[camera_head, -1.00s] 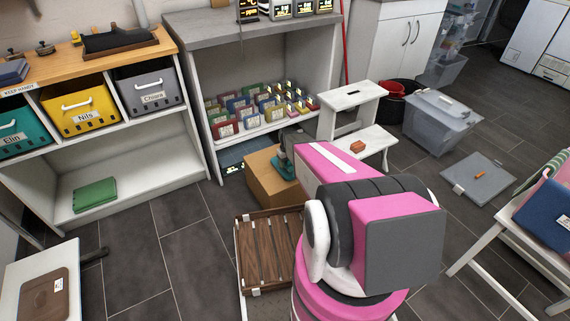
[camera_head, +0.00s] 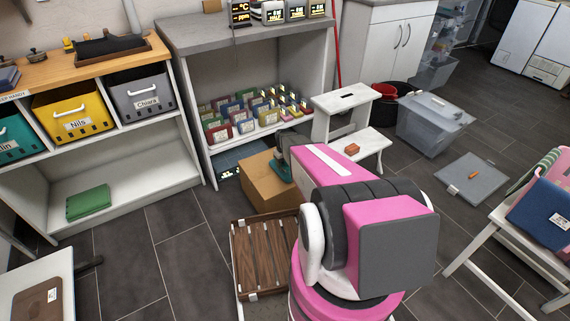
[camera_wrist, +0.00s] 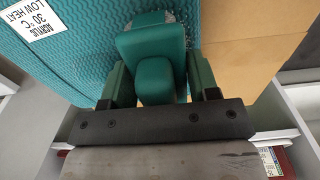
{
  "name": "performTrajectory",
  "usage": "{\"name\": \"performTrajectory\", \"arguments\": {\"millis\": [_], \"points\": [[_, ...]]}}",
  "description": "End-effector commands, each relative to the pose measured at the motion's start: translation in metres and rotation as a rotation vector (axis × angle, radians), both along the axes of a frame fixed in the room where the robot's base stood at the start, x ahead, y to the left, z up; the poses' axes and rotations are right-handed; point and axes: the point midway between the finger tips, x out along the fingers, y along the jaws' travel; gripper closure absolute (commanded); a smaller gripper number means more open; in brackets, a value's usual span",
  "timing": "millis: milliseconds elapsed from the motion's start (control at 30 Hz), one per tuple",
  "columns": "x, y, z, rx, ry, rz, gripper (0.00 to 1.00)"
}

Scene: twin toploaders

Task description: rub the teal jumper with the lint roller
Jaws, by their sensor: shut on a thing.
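My gripper (camera_wrist: 157,80) is shut on the teal handle of the lint roller (camera_wrist: 152,42) in the wrist view. A little of a pale, speckled roll shows at the roller's far end; the handle hides most of it. The teal jumper (camera_wrist: 60,60), a ribbed knit with a white care label, spreads under and left of the roller. I cannot tell whether the roll touches it. In the head view a small teal patch (camera_head: 281,171) shows at my gripper over the cardboard box (camera_head: 262,183); my arm hides the rest.
Behind the box stands a grey-topped shelf unit (camera_head: 205,110) with several small coloured items. A white step stool (camera_head: 345,103) is just right of it. A slatted wooden crate (camera_head: 262,250) lies in front.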

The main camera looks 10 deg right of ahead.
Motion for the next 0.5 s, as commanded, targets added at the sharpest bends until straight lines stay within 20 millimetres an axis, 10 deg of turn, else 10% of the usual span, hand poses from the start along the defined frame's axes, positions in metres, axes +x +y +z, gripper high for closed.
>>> {"name": "performTrajectory", "arguments": {"millis": [500], "points": [[-0.012,0.03,-0.002,0.002,0.002,-0.001,0.64]]}}
